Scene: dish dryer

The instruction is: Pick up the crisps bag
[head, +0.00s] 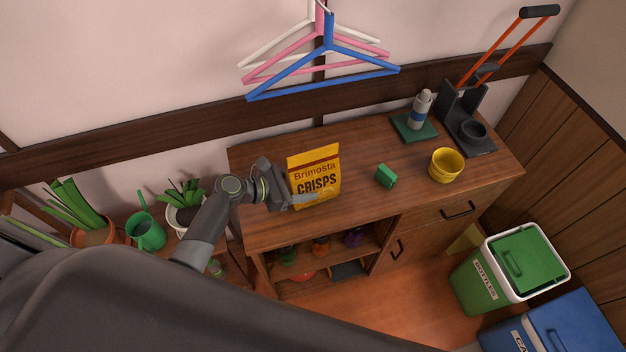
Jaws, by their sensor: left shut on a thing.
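The crisps bag (316,172) is yellow with a dark brown band and the words "Brimosta CRISPS". It stands upright at the left part of the wooden cabinet top (355,205). My left gripper (305,199) reaches in from the left and is shut on the lower part of the bag. One finger shows across the bag's front; the other finger is hidden. I cannot tell whether the bag's bottom touches the cabinet top. My right gripper is not in view.
A green block (386,176) and a yellow cup (445,165) are right of the bag. A bottle (421,108) stands on a green mat near a dark caddy (462,119). Hangers (322,72) hang behind. Potted plants (93,235) are at left; bins (515,265) at right.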

